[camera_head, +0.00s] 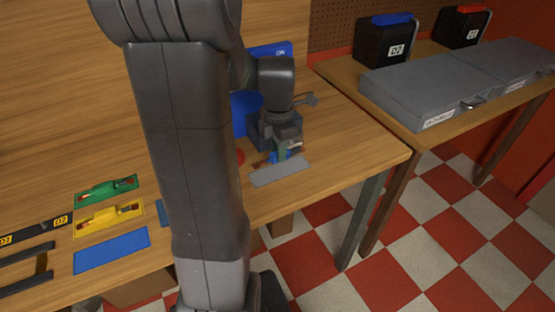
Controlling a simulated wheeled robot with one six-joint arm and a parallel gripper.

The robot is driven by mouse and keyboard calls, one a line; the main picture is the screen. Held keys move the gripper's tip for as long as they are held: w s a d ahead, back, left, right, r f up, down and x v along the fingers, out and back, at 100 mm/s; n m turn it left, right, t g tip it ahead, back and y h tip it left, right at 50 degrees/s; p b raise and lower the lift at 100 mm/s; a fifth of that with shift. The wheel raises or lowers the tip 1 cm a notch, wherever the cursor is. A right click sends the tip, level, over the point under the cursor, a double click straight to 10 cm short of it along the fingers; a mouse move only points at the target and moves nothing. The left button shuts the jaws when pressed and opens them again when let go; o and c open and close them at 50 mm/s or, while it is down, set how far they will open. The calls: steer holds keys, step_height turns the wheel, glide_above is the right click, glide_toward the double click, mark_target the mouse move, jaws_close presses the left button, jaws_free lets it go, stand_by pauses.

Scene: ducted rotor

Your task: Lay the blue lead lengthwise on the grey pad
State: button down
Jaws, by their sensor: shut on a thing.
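My gripper (283,151) is over the back edge of the grey pad (283,174), near the right part of the wooden table. It is shut on the blue lead (272,158), of which only small blue bits and reddish ends show beside the fingers. The lead runs roughly along the pad's length. I cannot tell whether it touches the pad or hangs just above it. The fingers hide most of the lead; the front of the pad is bare.
A green lead (106,189) and a yellow lead (110,217) lie at the left, behind a blue pad (112,250). A red round thing (240,157) is left of my gripper. Grey cases (425,85) stand on a second table at the right. My arm hides the middle.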

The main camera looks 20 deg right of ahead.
steer(key=shift+f, duration=2.1)
steer(key=c, duration=1.2)
jaws_free()
steer(key=shift+f, duration=0.15)
step_height(320, 180, up, 12)
steer(key=shift+r, duration=0.2)
